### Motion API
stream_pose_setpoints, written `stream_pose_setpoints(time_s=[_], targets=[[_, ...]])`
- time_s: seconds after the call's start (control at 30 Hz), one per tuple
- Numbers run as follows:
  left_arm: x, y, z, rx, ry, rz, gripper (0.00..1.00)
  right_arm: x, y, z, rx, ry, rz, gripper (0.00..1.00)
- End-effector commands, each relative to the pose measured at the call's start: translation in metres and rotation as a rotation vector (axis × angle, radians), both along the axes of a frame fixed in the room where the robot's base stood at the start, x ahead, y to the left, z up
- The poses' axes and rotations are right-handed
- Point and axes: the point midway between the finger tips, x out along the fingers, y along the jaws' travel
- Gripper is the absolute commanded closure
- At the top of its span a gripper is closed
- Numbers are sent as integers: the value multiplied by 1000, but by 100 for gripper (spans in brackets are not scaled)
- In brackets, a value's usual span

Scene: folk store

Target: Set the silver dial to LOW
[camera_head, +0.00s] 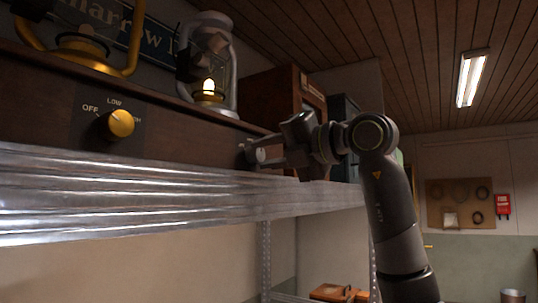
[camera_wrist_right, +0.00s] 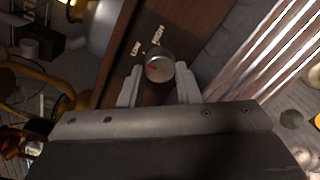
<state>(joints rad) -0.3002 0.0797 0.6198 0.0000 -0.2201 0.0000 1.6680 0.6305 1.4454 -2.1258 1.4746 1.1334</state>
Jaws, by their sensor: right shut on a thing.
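The silver dial (camera_head: 258,155) sits on the dark wooden front panel, right of a gold dial. In the right wrist view the silver dial (camera_wrist_right: 160,66) is a round grey knob with a small red mark on its face. My right gripper (camera_head: 262,153) reaches in from the right and is shut on the silver dial. In the wrist view its two pale fingers stand on either side of the dial. A silver lantern (camera_head: 222,50) with a glowing flame stands above. My left gripper is out of view.
The gold dial (camera_head: 121,123) has OFF, LOW and a partly hidden label around it. A gold lantern (camera_head: 84,48) stands above it. The metal shelf edge (camera_head: 150,190) runs just below the panel and under my right gripper. A wooden cabinet (camera_head: 268,98) stands behind.

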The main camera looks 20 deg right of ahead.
Motion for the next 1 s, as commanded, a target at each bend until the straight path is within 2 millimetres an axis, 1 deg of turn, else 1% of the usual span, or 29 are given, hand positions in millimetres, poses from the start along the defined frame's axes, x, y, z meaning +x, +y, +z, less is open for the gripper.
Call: stream_pose_setpoints(time_s=[0.33,0.37,0.5,1.0], targets=[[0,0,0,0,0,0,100,0,0,2,3,-4,-2,93],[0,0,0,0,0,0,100,0,0,2,3,-4,-2,66],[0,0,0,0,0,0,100,0,0,1,2,-3,-1,48],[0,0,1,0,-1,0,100,0,0,-1,-10,-5,0,48]])
